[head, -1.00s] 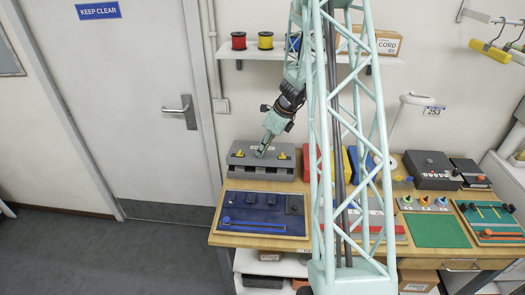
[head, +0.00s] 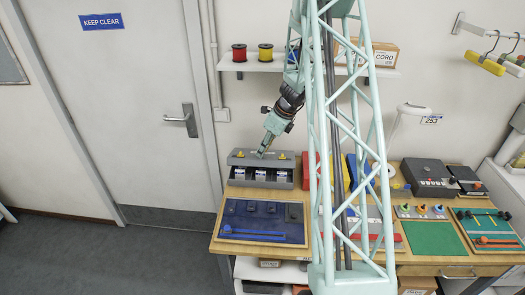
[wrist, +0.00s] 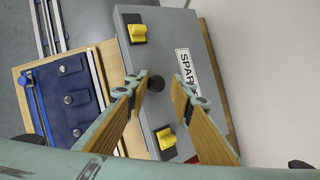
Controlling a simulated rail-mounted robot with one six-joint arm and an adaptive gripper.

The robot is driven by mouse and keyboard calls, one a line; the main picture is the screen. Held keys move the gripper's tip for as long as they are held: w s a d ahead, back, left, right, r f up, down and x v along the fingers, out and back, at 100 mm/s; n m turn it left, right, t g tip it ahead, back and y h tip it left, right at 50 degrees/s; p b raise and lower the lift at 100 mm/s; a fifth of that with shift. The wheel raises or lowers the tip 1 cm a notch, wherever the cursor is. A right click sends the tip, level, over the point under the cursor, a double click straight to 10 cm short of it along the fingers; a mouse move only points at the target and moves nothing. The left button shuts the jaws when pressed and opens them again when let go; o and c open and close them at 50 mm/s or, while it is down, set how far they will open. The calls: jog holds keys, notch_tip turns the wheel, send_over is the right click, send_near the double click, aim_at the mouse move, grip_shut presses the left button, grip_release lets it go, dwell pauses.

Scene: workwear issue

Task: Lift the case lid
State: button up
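The grey case (head: 236,178) stands at the back left of the workbench. Its lid (head: 262,161), with two yellow latches and a "SPAR" label (wrist: 186,68), is tilted up at the front. Small white-blue and dark contents (head: 261,175) show in the gap below it. The fingertips are small in the head view (head: 261,154).
A blue mat (head: 262,222) with a pouch lies in front of the case. Red, yellow and blue upright items (head: 311,172) stand close to its right. The wall is behind. A shelf (head: 290,70) with spools is above.

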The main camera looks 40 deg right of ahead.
jog(key=shift+o, duration=1.4)
jog(key=shift+d+f, duration=0.2)
jog(key=shift+d, duration=0.05)
jog(key=shift+a+r, duration=0.1)
jog(key=shift+a, duration=0.1)
jog(key=shift+r, duration=0.1)
jog(key=shift+r, duration=0.15)
jog(key=v, duration=1.1)
jog(key=shift+r, duration=0.25)
jog(key=shift+s, duration=0.1)
